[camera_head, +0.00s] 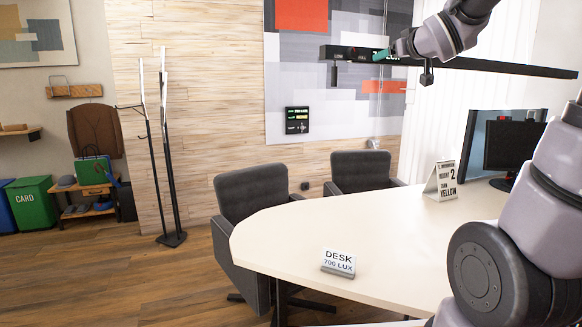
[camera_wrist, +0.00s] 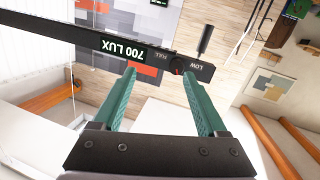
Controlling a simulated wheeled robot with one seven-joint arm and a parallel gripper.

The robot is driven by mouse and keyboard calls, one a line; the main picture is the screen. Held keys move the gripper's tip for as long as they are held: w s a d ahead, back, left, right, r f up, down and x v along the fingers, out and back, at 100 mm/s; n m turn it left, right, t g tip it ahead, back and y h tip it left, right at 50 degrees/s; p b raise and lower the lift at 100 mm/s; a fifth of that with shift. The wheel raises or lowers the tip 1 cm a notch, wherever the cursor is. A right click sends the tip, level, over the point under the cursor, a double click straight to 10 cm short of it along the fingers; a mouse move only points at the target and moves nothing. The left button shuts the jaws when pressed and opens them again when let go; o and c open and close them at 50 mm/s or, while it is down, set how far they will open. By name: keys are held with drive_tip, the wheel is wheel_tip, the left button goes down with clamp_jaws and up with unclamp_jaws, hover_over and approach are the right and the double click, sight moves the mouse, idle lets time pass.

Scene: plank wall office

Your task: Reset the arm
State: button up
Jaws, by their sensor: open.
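My gripper (camera_head: 383,56) is at the top of the head view, beside a long black lamp bar (camera_head: 480,66) that hangs above the desk. In the wrist view my gripper (camera_wrist: 158,74) shows two teal fingers spread apart with nothing held between them. The fingertips are close to the bar's face, which carries a lit "700 LUX" display (camera_wrist: 123,48) and a small red-marked knob (camera_wrist: 177,66) between "FULL" and "LOW". The knob lies near the right fingertip in that view. I cannot tell whether they touch. My arm reaches in from the right of the head view.
A pale desk (camera_head: 380,250) holds a "DESK 700 LUX" sign (camera_head: 338,262), a folded card (camera_head: 440,182) and a monitor (camera_head: 511,145). A coat stand (camera_head: 168,150) and green bin (camera_head: 32,203) are left. Open floor lies front left.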

drive_tip(key=s+a+f+m+g, duration=0.2)
drive_tip(key=s+f+g, duration=0.3)
drive_tip(key=s, duration=0.8)
drive_tip(key=s+a+f+m+g, duration=0.3)
drive_tip(key=s+f+m+g, duration=0.2)
drive_tip(key=s+f, duration=0.4)
drive_tip(key=s, duration=0.4)
drive_tip(key=shift+a+f, duration=0.15)
drive_tip(key=shift+f, duration=0.1)
